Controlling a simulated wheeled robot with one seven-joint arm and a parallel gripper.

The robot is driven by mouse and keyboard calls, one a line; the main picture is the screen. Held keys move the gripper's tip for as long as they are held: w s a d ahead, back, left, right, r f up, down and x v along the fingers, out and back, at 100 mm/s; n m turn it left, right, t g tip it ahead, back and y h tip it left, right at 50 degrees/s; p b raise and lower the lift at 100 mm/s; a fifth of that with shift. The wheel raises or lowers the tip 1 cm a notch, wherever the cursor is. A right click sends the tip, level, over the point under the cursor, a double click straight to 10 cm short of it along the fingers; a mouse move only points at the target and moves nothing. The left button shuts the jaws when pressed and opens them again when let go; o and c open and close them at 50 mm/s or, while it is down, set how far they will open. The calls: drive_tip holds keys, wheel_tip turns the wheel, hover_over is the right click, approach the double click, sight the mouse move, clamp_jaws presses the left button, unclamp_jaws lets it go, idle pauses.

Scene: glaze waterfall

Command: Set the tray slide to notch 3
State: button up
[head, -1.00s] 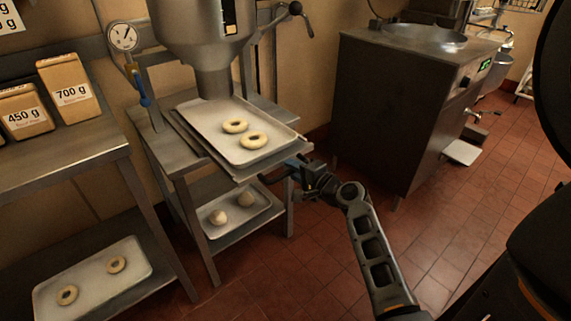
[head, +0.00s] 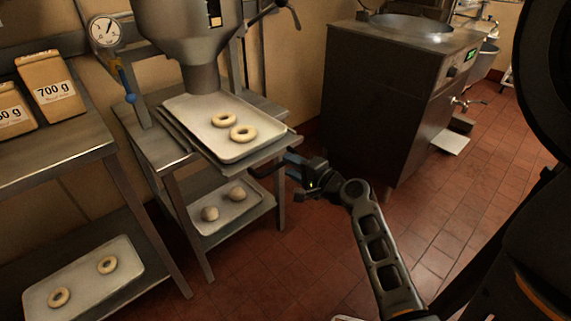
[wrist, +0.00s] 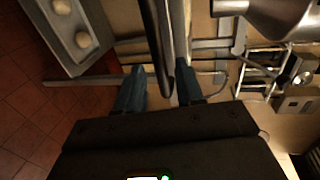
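The tray slide (head: 176,132) is a metal carrier under the hopper spout. A pale tray (head: 195,112) with two dough rings lies on it. A dark handle bar (head: 262,172) shows at the slide's front right edge. My gripper (head: 287,160) is at that edge, just below the tray's right corner. In the wrist view my gripper (wrist: 159,90) has its two blue fingers apart, with the dark handle bar (wrist: 157,45) between them. There are gaps on both sides of the bar. Notch marks cannot be made out.
The steel hopper (head: 195,35) stands over the tray. A lower shelf holds a tray (head: 215,222) with two dough balls. A bench with paper bags (head: 50,88) stands at the left. A dark fryer-like cabinet (head: 385,100) stands at the right. Tiled floor in front is clear.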

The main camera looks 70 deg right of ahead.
drive_tip(key=shift+v, duration=2)
drive_tip(key=s+a+f+n+g+y, duration=0.15)
drive_tip(key=a+n, duration=0.35)
drive_tip(key=a, duration=0.5)
drive_tip(key=s+a+f+n+t+y, duration=0.15)
drive_tip(key=a+n, duration=0.25)
drive_tip(key=a, duration=0.6)
drive_tip(key=s+a+r+n+y, duration=0.2)
drive_tip(key=s+a+r+n, duration=0.2)
drive_tip(key=a+r+n, duration=0.2)
drive_tip(key=s+a+r+n+t+y, duration=0.1)
drive_tip(key=s+a+r+n+y, duration=0.2)
drive_tip(key=a+r+n, duration=0.3)
drive_tip(key=s+a+n, duration=0.1)
drive_tip(key=a+n, duration=0.2)
drive_tip(key=shift+s+t, duration=0.3)
drive_tip(key=shift+s, duration=0.1)
drive_tip(key=shift+d, duration=0.15)
